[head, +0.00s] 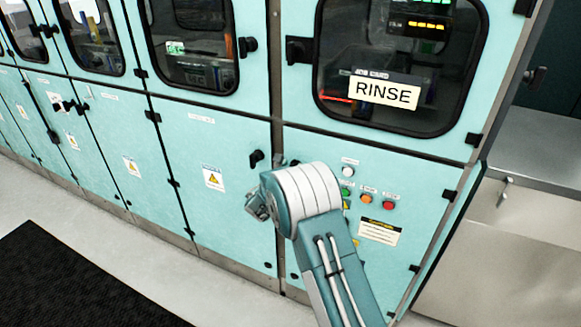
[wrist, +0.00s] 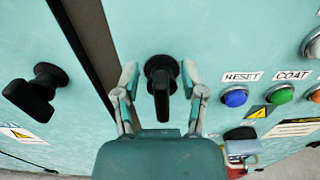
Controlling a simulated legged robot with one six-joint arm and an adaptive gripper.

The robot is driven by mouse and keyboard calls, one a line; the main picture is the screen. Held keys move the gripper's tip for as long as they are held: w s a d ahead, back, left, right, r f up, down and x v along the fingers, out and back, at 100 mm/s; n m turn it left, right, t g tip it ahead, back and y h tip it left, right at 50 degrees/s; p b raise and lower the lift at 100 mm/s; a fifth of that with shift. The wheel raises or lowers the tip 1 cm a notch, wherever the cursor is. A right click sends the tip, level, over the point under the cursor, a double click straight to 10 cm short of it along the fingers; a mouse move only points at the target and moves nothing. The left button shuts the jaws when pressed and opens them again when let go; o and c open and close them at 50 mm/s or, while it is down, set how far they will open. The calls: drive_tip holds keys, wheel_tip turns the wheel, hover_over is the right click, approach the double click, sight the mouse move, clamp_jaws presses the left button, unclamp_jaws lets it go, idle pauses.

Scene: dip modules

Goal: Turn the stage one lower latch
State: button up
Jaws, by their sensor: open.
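In the wrist view, a black lower latch (wrist: 161,88) with its handle pointing down is on the teal panel. My gripper (wrist: 160,72) is open, with one finger on each side of this latch; I cannot tell whether either finger touches it. A second black latch (wrist: 36,90), its handle tilted down and left, is on the neighbouring panel across the seam. It also shows in the head view (head: 256,158). No stage one label is readable.
Right of the gripper are a blue RESET button (wrist: 234,97), a green COAT button (wrist: 280,93) and a red padlock (wrist: 237,163). Above is a window with a RINSE sign (head: 384,92). A metal counter (head: 530,140) stands at right, a black mat (head: 75,285) on the floor.

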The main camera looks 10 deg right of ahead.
clamp_jaws()
drive_tip(key=shift+m, duration=0.3)
drive_tip(key=m, duration=0.3)
drive_tip(key=shift+s+d+f+m, duration=0.1)
drive_tip(key=shift+s+d+m, duration=0.15)
drive_tip(key=shift+d+m, duration=0.05)
drive_tip(key=m, duration=0.5)
drive_tip(key=shift+s+d+f, duration=0.3)
drive_tip(key=shift+d+f, duration=0.05)
drive_tip(key=shift+d, duration=0.05)
drive_tip(key=shift+s+d+f+m, duration=0.1)
drive_tip(key=shift+f+m, duration=0.25)
drive_tip(key=shift+m, duration=1.1)
drive_tip(key=shift+s+d+f+m, duration=0.1)
drive_tip(key=shift+f+m, duration=0.2)
drive_tip(key=shift+m, duration=1.2)
drive_tip(key=shift+s+d+f+m, duration=0.1)
drive_tip(key=shift+f+m, duration=0.25)
drive_tip(key=shift+m, duration=1.1)
drive_tip(key=shift+f, duration=0.1)
unclamp_jaws()
